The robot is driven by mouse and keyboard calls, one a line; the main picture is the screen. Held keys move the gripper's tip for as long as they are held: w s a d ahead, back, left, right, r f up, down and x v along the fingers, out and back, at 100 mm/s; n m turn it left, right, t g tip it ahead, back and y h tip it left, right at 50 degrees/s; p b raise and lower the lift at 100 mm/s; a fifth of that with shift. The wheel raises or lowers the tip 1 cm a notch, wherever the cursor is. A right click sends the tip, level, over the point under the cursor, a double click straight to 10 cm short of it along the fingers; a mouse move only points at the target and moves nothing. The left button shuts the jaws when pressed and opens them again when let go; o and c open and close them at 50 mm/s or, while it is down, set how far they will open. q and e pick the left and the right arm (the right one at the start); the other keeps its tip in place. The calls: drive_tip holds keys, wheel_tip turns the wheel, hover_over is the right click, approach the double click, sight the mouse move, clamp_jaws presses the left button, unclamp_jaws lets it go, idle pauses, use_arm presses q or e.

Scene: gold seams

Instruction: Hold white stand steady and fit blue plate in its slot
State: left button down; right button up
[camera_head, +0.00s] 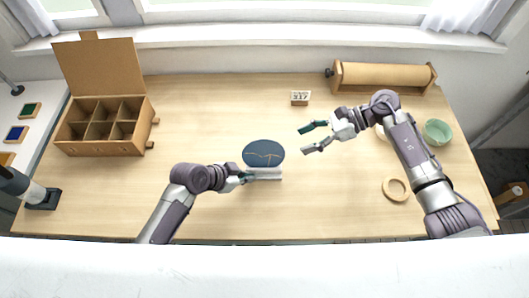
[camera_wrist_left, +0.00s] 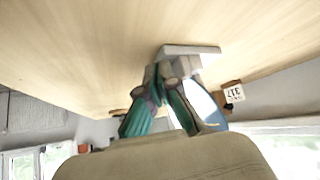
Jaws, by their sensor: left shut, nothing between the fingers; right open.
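The blue plate (camera_head: 264,153) with thin gold seams shows its face at mid-table, its lower edge meeting the white stand (camera_head: 265,177). I cannot tell whether the plate sits fully in the slot. My left gripper (camera_head: 243,177) is shut and empty at the stand's left end; I cannot tell whether it touches. In the left wrist view the stand (camera_wrist_left: 190,49) is just beyond my left fingers (camera_wrist_left: 172,80), and the plate (camera_wrist_left: 214,117) is partly hidden behind them. My right gripper (camera_head: 309,137) is open and empty, right of the plate and apart from it.
A small number card (camera_head: 300,97) stands behind the plate. A compartment box (camera_head: 103,127) with a raised lid is at left. A paper roll holder (camera_head: 383,76) is at back right. A wooden ring (camera_head: 396,189) and green bowl (camera_head: 437,131) lie at right. The front middle is clear.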

use_arm(q)
drive_tip(key=shift+w+r, duration=0.1)
drive_tip(key=shift+r, duration=2.35)
drive_tip(key=v, duration=1.2)
